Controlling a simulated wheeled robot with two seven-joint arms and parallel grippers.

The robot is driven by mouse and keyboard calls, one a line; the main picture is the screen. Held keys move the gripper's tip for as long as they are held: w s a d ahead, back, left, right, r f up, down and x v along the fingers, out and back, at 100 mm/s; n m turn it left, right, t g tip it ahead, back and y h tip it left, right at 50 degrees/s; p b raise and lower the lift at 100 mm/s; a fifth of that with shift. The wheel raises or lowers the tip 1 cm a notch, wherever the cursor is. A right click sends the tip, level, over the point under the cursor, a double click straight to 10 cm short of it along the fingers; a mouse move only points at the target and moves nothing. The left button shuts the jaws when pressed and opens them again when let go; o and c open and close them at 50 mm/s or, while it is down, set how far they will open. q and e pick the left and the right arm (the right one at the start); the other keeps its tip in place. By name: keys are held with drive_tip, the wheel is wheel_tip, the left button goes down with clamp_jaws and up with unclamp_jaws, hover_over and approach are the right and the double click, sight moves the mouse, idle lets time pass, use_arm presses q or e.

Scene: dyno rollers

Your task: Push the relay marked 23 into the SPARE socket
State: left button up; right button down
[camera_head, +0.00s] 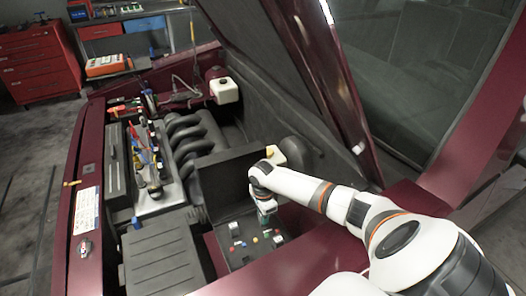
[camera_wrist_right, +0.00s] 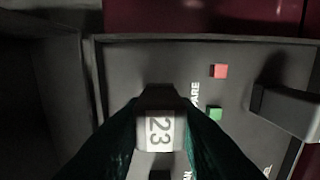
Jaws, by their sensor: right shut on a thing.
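The relay marked 23 (camera_wrist_right: 160,132) is a grey block with a white label in the wrist view, its number turned sideways. My right gripper (camera_head: 266,208) is shut on it, with dark green fingers on both sides. They hold it over the black fuse box (camera_head: 236,258), close to the lettering SPARE (camera_wrist_right: 194,102), which is partly covered. The SPARE socket itself is hidden or cannot be made out. Whether the relay touches the box is not clear. My left gripper is not in view.
A red fuse (camera_wrist_right: 219,71) and a green fuse (camera_wrist_right: 214,114) sit beside the lettering. A dark block (camera_wrist_right: 286,110) stands to their right. The box's black lid (camera_head: 225,180) stands open behind. The raised hood (camera_head: 310,75) rises above, and engine pipes (camera_head: 195,140) lie left.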

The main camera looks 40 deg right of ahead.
drive_tip(key=c, duration=1.1)
unclamp_jaws()
drive_tip(key=shift+r, duration=0.1)
wheel_tip(320, 180, up, 12)
